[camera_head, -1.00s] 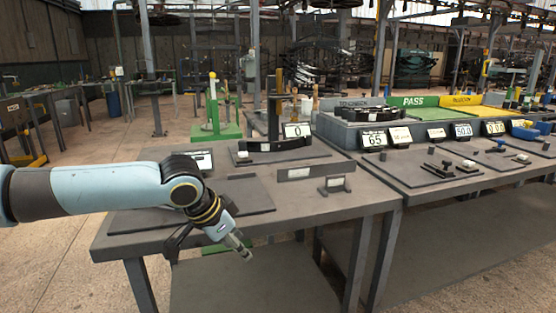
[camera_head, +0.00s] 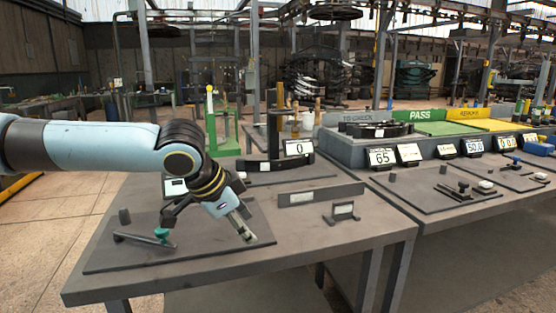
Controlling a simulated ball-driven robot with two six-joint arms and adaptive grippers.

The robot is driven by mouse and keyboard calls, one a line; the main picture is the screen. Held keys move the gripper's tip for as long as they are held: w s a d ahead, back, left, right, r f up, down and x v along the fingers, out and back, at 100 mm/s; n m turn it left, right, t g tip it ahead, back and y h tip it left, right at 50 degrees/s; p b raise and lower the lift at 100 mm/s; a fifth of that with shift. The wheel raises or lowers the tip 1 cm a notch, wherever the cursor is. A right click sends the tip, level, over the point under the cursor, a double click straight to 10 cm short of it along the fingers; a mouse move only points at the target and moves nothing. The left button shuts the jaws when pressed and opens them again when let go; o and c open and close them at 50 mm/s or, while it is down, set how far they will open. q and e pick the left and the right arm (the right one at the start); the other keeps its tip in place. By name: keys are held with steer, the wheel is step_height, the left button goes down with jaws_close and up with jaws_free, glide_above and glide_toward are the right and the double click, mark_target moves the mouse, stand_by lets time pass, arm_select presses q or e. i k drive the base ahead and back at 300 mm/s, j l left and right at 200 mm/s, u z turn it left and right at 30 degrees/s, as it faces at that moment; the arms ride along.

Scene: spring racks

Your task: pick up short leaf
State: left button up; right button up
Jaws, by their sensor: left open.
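My left gripper (camera_head: 243,230) is open over the dark mat at the front left of the near table, with nothing seen between its fingers. A dark curved leaf (camera_head: 275,164) lies on a plate by the post and the sign reading 0, behind my gripper. I cannot tell which leaf is the short one. My right gripper is not in view.
The near mat (camera_head: 110,262) carries a dark bar tool with a green knob (camera_head: 161,234). A long dark upright plate (camera_head: 320,193) and a small labelled stand (camera_head: 343,211) are right of my gripper. The green PASS tray (camera_head: 440,128) is farther back.

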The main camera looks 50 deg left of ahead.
mark_target(242, 164)
steer(key=i+j, duration=0.25)
steer(key=j, duration=0.2)
steer(key=i+j, duration=0.3)
steer(key=j, duration=0.15)
steer(key=i+j, duration=0.25)
steer(key=j, duration=0.15)
